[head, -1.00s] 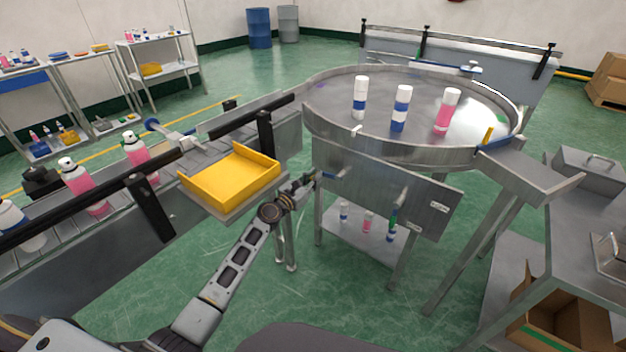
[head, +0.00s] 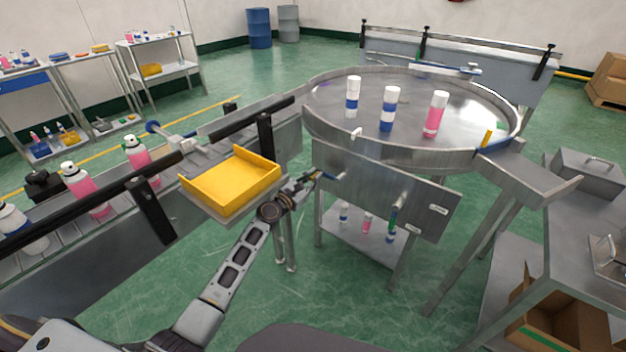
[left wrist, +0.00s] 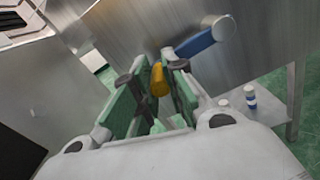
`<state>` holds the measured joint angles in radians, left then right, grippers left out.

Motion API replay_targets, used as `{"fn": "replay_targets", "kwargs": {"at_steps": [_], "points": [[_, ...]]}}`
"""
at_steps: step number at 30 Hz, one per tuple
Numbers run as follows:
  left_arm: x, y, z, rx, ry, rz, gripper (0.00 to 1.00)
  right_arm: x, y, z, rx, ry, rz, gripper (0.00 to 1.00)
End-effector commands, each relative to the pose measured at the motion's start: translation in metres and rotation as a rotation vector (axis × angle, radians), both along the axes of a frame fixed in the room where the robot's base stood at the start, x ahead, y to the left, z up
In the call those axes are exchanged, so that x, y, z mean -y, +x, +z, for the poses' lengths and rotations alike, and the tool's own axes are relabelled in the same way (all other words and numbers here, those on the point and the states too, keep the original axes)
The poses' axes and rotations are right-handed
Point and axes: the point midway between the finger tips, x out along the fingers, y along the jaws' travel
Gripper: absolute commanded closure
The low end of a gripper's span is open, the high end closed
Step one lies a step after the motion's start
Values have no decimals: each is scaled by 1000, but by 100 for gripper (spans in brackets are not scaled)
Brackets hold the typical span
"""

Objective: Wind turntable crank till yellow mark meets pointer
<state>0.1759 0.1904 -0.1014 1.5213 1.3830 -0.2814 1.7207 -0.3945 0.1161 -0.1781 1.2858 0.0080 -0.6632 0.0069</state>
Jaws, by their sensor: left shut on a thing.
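The round steel turntable (head: 450,149) carries two white-and-blue cans (head: 353,98) (head: 389,110) and a pink can (head: 435,114). My left gripper (head: 322,176) is at the crank (head: 338,177) on the front panel. In the left wrist view, its green-padded fingers (left wrist: 158,88) are shut on the yellow crank knob (left wrist: 158,79), beside the blue crank arm (left wrist: 196,43). My right gripper is not in view.
A yellow tray (head: 232,183) and a conveyor with cans (head: 80,190) stand to the left. A metal bench (head: 575,235) is at the right.

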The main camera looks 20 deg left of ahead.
Motion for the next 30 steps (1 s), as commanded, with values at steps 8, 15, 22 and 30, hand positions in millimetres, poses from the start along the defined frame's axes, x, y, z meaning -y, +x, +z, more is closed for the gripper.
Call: {"fn": "replay_targets", "kwargs": {"at_steps": [8, 15, 22, 30], "points": [[-2, 1, 4, 8, 2, 5, 100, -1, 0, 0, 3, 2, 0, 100], [-1, 1, 3, 5, 2, 4, 62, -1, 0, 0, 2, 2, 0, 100], [-1, 1, 2, 5, 3, 2, 62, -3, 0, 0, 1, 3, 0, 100], [-2, -3, 2, 5, 3, 2, 62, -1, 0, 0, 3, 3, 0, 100]]}}
